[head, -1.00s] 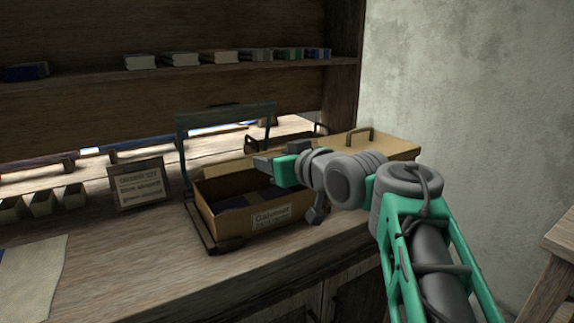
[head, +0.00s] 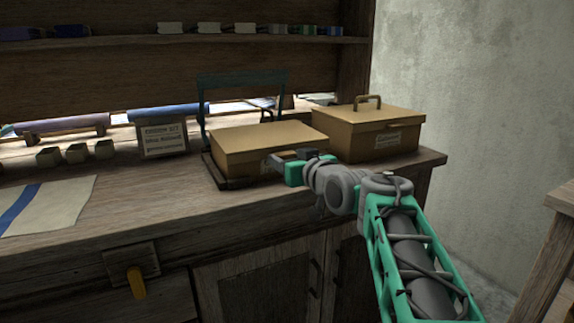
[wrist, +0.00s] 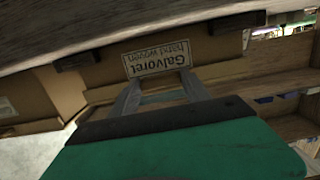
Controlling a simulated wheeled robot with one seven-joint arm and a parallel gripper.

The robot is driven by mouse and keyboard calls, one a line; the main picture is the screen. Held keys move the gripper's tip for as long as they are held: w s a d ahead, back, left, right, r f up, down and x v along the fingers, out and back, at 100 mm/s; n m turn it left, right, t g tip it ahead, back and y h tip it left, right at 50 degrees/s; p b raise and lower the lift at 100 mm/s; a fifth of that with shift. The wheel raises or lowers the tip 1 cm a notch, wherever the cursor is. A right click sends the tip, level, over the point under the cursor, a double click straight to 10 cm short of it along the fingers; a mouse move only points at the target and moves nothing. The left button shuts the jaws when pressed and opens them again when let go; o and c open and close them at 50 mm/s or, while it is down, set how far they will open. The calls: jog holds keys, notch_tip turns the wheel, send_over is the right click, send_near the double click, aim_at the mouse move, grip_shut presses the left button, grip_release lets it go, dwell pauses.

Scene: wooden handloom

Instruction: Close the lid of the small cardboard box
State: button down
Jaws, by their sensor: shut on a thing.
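The small cardboard box (head: 236,170) sits on a dark base on the worktop, left of a second box. Its tan lid (head: 268,138) lies flat over the top and looks down on the walls. My gripper (head: 279,160) is at the box's front right, by the lid's front edge, and hides part of the label. In the wrist view the box front (wrist: 110,68) appears upside down with its "Galvoret" label (wrist: 157,58). My fingers (wrist: 157,92) reach the lid's front edge beside that label and are shut on it.
The second tan box (head: 370,133), with a lid and handle, stands close on the right. An upright dark frame (head: 202,110) rises behind the small box. A lettered sign (head: 163,139) and small blocks (head: 76,153) stand to the left. The front worktop is mostly clear.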

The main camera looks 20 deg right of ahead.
jog(key=shift+w+d+f, duration=0.1)
jog(key=shift+f, duration=0.5)
jog(key=shift+w+d+f, duration=0.1)
jog(key=shift+f, duration=0.5)
jog(key=c, duration=0.9)
grip_release()
jog(key=shift+o, duration=0.7)
jog(key=shift+w+d, duration=0.1)
jog(key=shift+o, duration=1.2)
jog(key=shift+a+r, duration=0.2)
jog(key=shift+r, duration=0.25)
jog(key=shift+s, duration=0.2)
jog(key=s+d+p, duration=0.1)
jog(key=s+p, duration=0.1)
jog(key=s, duration=0.5)
jog(key=shift+s+r, duration=0.25)
jog(key=shift+r, duration=0.2)
